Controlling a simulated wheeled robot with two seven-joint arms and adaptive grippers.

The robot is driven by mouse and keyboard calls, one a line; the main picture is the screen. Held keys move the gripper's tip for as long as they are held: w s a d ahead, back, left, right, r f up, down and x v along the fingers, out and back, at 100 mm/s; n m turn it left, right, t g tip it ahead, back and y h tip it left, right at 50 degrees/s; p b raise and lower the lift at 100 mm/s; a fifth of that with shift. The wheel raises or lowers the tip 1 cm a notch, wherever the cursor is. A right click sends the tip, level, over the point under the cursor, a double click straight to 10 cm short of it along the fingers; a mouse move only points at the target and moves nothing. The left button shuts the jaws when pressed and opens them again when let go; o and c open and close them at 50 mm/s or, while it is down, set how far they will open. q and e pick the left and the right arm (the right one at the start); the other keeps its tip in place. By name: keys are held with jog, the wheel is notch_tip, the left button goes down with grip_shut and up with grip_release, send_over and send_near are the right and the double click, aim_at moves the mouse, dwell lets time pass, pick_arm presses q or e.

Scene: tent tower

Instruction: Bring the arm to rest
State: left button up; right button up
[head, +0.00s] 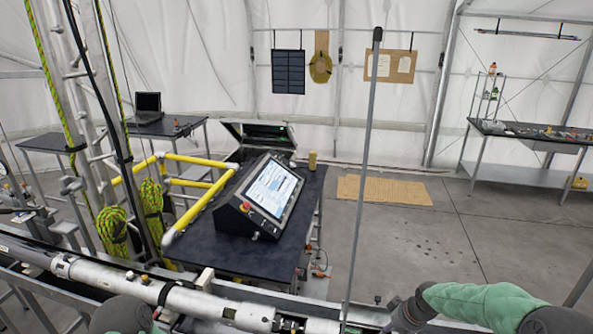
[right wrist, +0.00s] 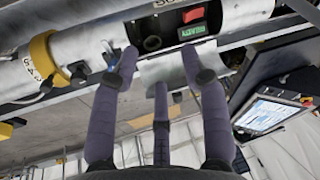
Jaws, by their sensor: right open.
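My right arm, in a green sleeve, comes in at the lower right of the head view. Its gripper (head: 405,316) is beside the long metal cylinder (head: 190,299) at the bottom edge. I cannot tell whether a fingertip touches the cylinder. A rounded grey-green part of mine shows at the lower left; no left gripper fingers are visible.
A tilted touchscreen console (head: 262,198) stands on a dark table beside yellow rails (head: 200,205). A thin upright pole (head: 364,160) rises left of my right arm. A lattice mast (head: 85,110) stands left. Floor at the right is mostly clear; a workbench (head: 525,132) stands beyond.

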jog(key=s+a+f+m+b, duration=0.1)
jog(key=s+a+f+b, duration=0.3)
jog(key=f, duration=0.4)
jog(key=s+a+f+g+y+b, duration=0.1)
jog(key=s+a+f+b, duration=0.2)
jog(key=f, duration=0.5)
jog(key=s+a+f+m+b, duration=0.1)
jog(key=s+a+f+b, duration=0.3)
jog(key=f, duration=0.4)
jog(key=s+a+f+m+b, duration=0.1)
jog(key=s+a+f+b, duration=0.2)
jog(key=s+f, duration=0.5)
jog(key=s+a+f+m+g+b, duration=0.1)
jog(key=s+a+f+b, duration=0.3)
jog(key=s+f+b, duration=0.2)
jog(key=s+f, duration=0.2)
jog(key=s, duration=0.1)
jog(key=shift+a+f+y, duration=0.25)
jog(key=shift+f+y, duration=0.05)
jog(key=shift+y, duration=0.1)
